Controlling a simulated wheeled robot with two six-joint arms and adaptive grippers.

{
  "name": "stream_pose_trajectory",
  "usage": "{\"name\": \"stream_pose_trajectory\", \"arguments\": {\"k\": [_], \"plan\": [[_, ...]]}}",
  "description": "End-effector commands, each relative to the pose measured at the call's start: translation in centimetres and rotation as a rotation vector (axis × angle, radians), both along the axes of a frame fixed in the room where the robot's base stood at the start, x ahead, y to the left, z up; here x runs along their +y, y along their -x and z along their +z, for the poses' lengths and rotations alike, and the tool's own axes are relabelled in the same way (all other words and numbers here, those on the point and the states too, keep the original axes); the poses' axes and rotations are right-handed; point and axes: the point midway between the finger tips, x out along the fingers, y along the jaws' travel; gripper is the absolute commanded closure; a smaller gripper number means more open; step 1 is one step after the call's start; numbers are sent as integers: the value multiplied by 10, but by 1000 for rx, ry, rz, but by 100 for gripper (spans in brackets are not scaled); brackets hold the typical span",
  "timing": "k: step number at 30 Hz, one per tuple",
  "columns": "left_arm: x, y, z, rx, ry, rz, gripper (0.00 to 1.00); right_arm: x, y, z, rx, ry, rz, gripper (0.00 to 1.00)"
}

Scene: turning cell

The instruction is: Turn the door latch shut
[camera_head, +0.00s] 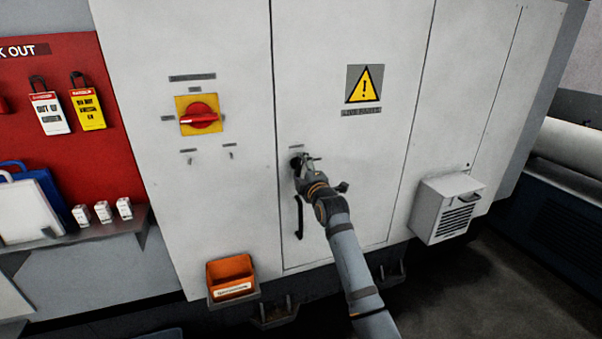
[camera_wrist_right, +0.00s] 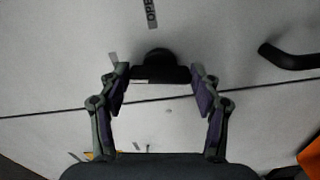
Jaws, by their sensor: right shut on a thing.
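The door latch is a small dark knob with a crossbar (camera_wrist_right: 160,73) on the pale cabinet door (camera_head: 335,200). In the head view the latch (camera_head: 295,162) shows at the door's left edge, partly hidden by my right gripper (camera_head: 309,165). In the wrist view my right gripper (camera_wrist_right: 160,82) has its two fingers at the two ends of the crossbar and is shut on it. A label reading "OPE", cut off by the frame edge, shows near the latch in the wrist view. My left gripper is not in view.
A black door handle (camera_head: 299,217) hangs below the latch. A red rotary switch on a yellow plate (camera_head: 199,115) is up left. An orange bin (camera_head: 230,275) is low left, and a vented box (camera_head: 446,207) stands out to the right.

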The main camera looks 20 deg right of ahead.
Motion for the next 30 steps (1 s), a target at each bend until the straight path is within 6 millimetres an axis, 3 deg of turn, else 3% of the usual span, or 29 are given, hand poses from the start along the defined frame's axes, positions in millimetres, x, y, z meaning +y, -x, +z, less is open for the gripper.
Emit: {"name": "stream_pose_trajectory", "arguments": {"k": [12, 29, 30], "plan": [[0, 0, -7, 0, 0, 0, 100, 0, 0, -1, -4, 179, 0, 68], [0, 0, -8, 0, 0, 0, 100, 0, 0, -1, -4, 207, -1, 68], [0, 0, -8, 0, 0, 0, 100, 0, 0, -1, -4, 207, -1, 32]]}}
